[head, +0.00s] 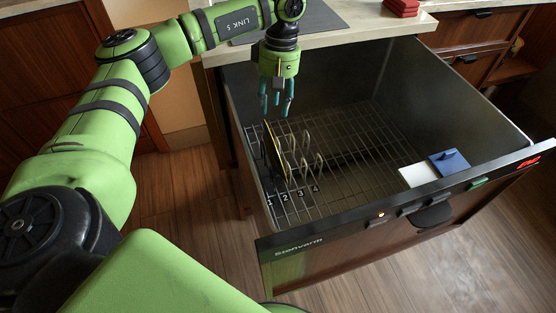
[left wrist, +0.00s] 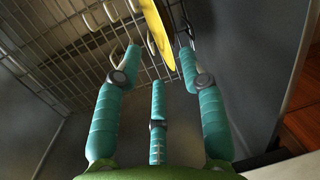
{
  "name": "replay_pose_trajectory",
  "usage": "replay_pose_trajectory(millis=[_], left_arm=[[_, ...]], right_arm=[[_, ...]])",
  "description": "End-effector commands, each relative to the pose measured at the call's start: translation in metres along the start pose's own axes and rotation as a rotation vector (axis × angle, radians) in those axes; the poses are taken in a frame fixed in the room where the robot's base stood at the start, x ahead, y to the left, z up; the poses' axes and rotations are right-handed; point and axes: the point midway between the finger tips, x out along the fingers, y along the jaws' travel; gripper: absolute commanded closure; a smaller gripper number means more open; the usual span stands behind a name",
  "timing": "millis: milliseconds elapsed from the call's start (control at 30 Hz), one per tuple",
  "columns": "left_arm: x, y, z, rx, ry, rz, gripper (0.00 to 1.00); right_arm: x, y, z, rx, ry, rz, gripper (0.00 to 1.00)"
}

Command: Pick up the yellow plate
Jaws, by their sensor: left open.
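The yellow plate (head: 274,150) stands on edge in the wire rack of the pulled-out drawer, near its left side by the numbered slots. It also shows in the left wrist view (left wrist: 157,32), seen edge-on at the top. My left gripper (head: 277,106) points down above the rack, just above the plate. Its teal fingers are open and spread, with the plate's near end between the upper two fingertips in the left wrist view (left wrist: 160,65). I cannot tell whether any finger touches the plate. My right gripper is in neither view.
The open dishwasher-like drawer (head: 480,100) has tall dark walls. Wire prongs (head: 305,165) stand right of the plate. A white block (head: 417,175) and a blue piece (head: 449,161) sit at the drawer's front right. A counter (head: 340,42) borders the back. The rack's middle is clear.

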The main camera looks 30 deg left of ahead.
Motion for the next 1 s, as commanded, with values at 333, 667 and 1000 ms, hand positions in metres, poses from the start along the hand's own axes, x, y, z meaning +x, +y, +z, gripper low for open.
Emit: replay_pose_trajectory(millis=[333,667,1000], left_arm=[[0.036,0.001,-0.001,0.001,-0.001,-0.002,0.59],[0.08,-0.006,-0.003,0.0,-0.001,-0.001,0.59],[0.087,-0.006,-0.003,0.0,0.0,0.001,0.67]], right_arm=[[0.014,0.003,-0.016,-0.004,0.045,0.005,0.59],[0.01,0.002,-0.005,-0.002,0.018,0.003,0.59],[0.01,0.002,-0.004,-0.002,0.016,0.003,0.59]])
